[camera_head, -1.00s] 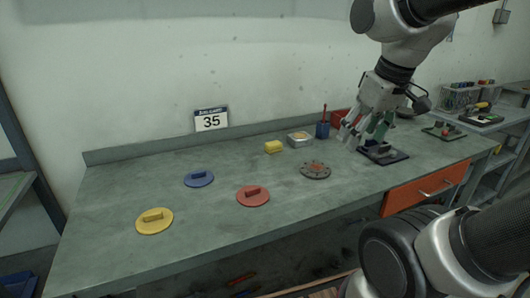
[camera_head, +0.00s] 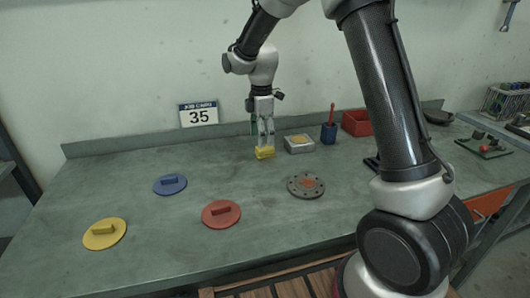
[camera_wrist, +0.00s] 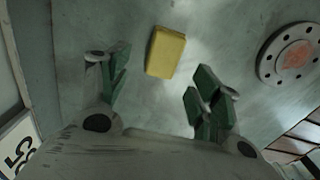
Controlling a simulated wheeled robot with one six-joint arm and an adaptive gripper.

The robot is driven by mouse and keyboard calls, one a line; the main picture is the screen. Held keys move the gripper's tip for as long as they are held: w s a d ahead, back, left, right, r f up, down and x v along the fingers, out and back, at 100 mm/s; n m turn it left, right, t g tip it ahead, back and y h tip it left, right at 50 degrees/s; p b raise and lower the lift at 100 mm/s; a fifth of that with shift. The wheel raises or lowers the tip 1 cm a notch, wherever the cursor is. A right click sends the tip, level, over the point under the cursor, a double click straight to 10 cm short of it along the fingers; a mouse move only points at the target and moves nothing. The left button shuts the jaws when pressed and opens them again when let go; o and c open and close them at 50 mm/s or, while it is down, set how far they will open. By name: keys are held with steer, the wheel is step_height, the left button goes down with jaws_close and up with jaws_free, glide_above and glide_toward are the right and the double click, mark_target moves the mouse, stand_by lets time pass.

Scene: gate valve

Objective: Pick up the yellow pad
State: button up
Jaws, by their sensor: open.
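The yellow pad (camera_head: 265,153), a small rectangular block, lies on the grey-green workbench (camera_head: 150,240) towards the back. My gripper (camera_head: 265,145) points down just above it in the head view and partly covers it. In the wrist view the yellow pad (camera_wrist: 166,52) lies beyond the green-padded fingers of my gripper (camera_wrist: 158,84), roughly in line with the gap between them. The fingers are apart and nothing is between them. I cannot tell the exact height of the fingertips over the pad.
A metal tin (camera_head: 299,144) stands close right of the pad, with a blue cup (camera_head: 328,133) beyond. A round flange (camera_head: 305,186) lies front right. Blue (camera_head: 170,184), red (camera_head: 221,213) and yellow (camera_head: 105,233) handled discs lie left and in front. A number sign (camera_head: 199,114) stands behind.

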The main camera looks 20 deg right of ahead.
mark_target(265, 151)
step_height(265, 151, down, 5)
steer(key=shift+s+d+f, duration=0.15)
steer(key=c, duration=1)
